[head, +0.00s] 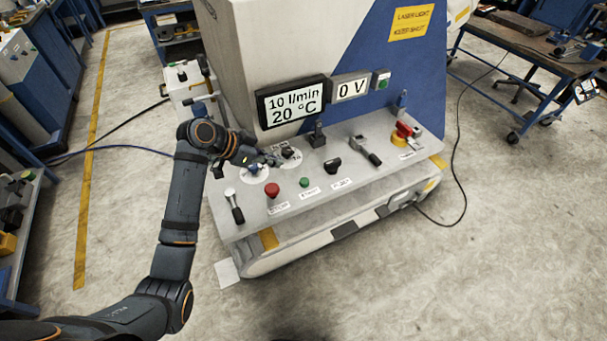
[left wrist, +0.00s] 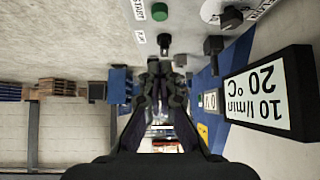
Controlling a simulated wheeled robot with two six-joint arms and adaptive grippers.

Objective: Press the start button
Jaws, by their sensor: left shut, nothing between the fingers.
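The control panel (head: 330,195) is a grey sloped shelf on the front of the machine. A small green button (head: 304,182) sits on it with a white label below, too small to read here. In the left wrist view a green button (left wrist: 159,11) shows at the top edge, beside a label that seems to read START. My left gripper (head: 274,161) is shut and empty above the panel's left part, behind and left of the green button and apart from it. Its closed fingers (left wrist: 160,82) show in the wrist view. My right gripper is not in view.
A display (head: 293,102) reads 10 l/min, 20 °C; another (head: 349,89) reads 0 V. A black lever (head: 234,206), a black knob (head: 332,166), another lever (head: 366,151) and a red-yellow switch (head: 405,133) stand on the panel. Space above the panel's front edge is free.

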